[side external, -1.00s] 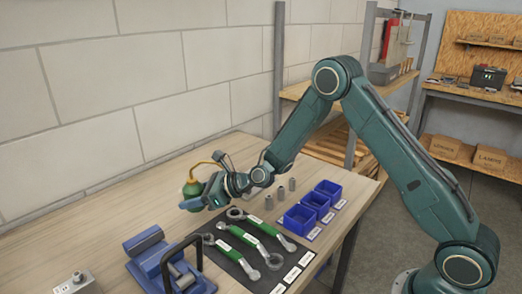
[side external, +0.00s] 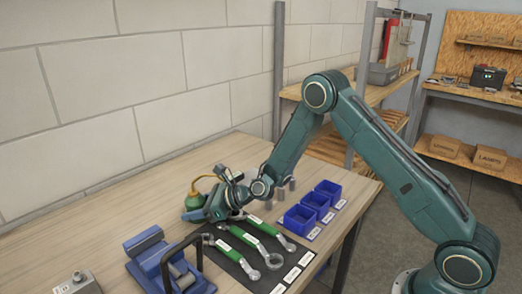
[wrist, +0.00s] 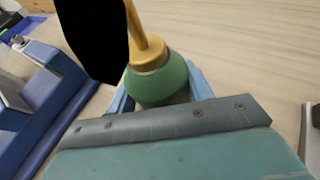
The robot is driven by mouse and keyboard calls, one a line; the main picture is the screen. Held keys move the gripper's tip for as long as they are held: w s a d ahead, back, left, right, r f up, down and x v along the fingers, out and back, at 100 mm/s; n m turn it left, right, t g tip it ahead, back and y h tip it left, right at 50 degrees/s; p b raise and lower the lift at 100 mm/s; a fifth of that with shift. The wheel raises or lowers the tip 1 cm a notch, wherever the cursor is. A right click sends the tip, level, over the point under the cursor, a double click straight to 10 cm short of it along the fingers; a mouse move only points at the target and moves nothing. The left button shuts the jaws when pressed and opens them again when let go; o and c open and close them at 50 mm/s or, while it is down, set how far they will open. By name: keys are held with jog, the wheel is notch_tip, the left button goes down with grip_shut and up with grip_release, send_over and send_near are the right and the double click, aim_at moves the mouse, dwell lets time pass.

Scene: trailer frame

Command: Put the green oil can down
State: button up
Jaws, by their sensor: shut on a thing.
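The green oil can (side external: 194,202) with its curved brass spout is at the left end of my arm, low over the bare wooden bench. My gripper (side external: 188,213) is shut on it. In the wrist view the can (wrist: 158,84) sits upright-looking between the light blue fingers of my gripper (wrist: 160,98), with the brass collar and spout above. Its underside is hidden by my gripper, so I cannot tell if it touches the bench top (side external: 120,212).
A blue vise (side external: 150,246) stands in front, near the can. A dark mat with green-handled wrenches (side external: 240,238) lies to the right, then several grey metal pieces and blue bins (side external: 315,202). The bench behind and left of the can is clear, up to the block wall.

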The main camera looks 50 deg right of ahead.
jog(key=o, duration=1.3)
jog(key=shift+f, duration=0.15)
jog(key=shift+d+r, duration=0.1)
jog(key=shift+r, duration=0.1)
jog(key=v, duration=1.2)
jog(key=shift+f, duration=0.1)
jog(key=shift+o, duration=0.3)
